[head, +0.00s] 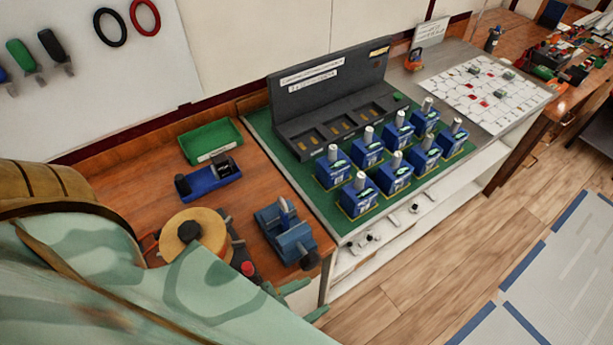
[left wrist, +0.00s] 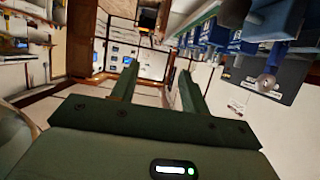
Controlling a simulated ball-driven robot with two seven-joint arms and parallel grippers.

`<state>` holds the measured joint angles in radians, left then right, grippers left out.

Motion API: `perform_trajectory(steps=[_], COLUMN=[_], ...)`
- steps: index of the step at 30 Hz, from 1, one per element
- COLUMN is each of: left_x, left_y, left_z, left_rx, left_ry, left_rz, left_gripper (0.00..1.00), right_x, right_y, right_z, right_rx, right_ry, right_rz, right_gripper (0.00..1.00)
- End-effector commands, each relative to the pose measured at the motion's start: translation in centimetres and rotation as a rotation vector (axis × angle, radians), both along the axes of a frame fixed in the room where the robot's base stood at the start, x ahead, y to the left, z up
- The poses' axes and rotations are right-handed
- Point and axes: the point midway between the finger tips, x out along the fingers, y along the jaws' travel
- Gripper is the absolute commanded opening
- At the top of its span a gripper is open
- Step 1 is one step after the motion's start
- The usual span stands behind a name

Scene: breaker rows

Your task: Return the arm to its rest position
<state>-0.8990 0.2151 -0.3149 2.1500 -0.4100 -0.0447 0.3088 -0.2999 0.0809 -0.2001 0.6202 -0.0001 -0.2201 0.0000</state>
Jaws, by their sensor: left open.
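My left arm (head: 130,285), in green camouflage colours, fills the lower left of the head view. My left gripper (head: 303,300) shows only its fingertips, at the front edge of the wooden bench, below the blue vise. In the left wrist view the gripper (left wrist: 158,68) has its two green fingers apart with nothing between them. Two rows of blue breakers (head: 367,152) with pale upright levers stand on a green mat, right of and apart from the gripper. Some blue breakers (left wrist: 278,20) also show at the wrist view's upper right. My right gripper is not in view.
The wooden bench (head: 262,178) holds a green tray (head: 210,141), a blue tool (head: 210,179), a yellow tape roll (head: 194,232) and a blue vise (head: 285,232). A dark labelled panel (head: 330,90) stands behind the breakers. Open floor (head: 440,265) lies to the right.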

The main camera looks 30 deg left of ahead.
Motion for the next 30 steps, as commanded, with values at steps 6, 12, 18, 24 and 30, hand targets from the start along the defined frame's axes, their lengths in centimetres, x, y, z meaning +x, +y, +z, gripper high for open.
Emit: perform_trajectory(steps=[6, 12, 18, 24, 30], left_x=[-1.6, -1.6, -1.6, -1.7, -6.9], left_y=[-1.0, -1.1, -1.1, -1.0, 0.0], left_z=[0.8, 0.9, 0.8, 0.6, -8.6], left_rx=[-0.001, -0.001, 0.000, 0.027, 0.122], left_ry=[0.000, -0.001, 0.000, 0.001, 0.219], left_rz=[-0.001, -0.001, -0.001, -0.009, -0.037], left_gripper=[0.45, 0.45, 0.45, 0.45, 0.45], right_x=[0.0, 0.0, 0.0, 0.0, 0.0], right_y=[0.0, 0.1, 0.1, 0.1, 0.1], right_z=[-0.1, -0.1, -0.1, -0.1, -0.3], right_rx=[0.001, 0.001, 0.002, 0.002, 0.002], right_ry=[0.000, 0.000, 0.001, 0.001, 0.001], right_rz=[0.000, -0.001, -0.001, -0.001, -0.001], right_gripper=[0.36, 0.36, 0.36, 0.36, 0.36])
